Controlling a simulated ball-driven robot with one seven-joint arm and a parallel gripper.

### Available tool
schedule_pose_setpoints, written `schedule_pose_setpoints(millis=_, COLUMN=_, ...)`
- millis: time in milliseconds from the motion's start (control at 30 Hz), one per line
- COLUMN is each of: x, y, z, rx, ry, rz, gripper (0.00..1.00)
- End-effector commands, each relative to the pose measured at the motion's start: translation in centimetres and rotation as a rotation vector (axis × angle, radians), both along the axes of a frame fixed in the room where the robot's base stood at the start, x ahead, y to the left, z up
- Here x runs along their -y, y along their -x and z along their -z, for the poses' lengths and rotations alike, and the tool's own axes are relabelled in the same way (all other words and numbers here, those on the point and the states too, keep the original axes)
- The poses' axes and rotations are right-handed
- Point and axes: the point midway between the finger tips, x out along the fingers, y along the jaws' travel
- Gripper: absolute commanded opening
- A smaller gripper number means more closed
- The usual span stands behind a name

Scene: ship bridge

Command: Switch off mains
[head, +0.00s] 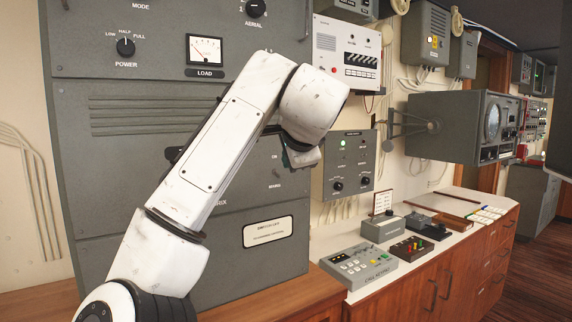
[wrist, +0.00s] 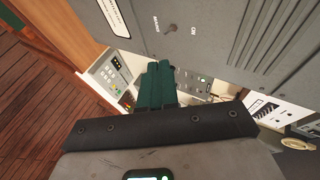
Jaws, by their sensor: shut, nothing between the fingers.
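The mains switch (wrist: 170,28) is a small toggle on the grey cabinet, between the labels MAINS and ON in the wrist view. In the head view the same switch (head: 276,173) shows on the cabinet's lower right front, just left of and below my gripper. I cannot tell clearly which way its lever points. My gripper (wrist: 160,72) has dark green fingers, shut together and empty, apart from the switch. In the head view my gripper (head: 303,157) is mostly hidden by my wrist, in front of the cabinet's right edge.
The tall grey cabinet (head: 120,170) carries a load meter (head: 205,50), a power knob (head: 125,46) and an aerial knob (head: 255,8). To the right, a counter (head: 440,215) holds a keypad box (head: 357,266) and other small boxes. A control box (head: 348,160) hangs on the wall behind my gripper.

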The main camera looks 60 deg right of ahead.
Motion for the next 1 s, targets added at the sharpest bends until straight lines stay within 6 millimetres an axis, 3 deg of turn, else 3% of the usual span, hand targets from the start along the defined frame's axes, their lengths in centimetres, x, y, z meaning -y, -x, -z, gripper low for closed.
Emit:
schedule_pose_setpoints(millis=267, x=-2.0, y=1.5, z=-0.7, rx=-0.001, ry=-0.001, rz=0.000, gripper=0.00)
schedule_pose_setpoints(millis=1000, x=-2.1, y=1.3, z=-0.3, rx=-0.018, ry=0.013, rz=-0.010, gripper=0.00)
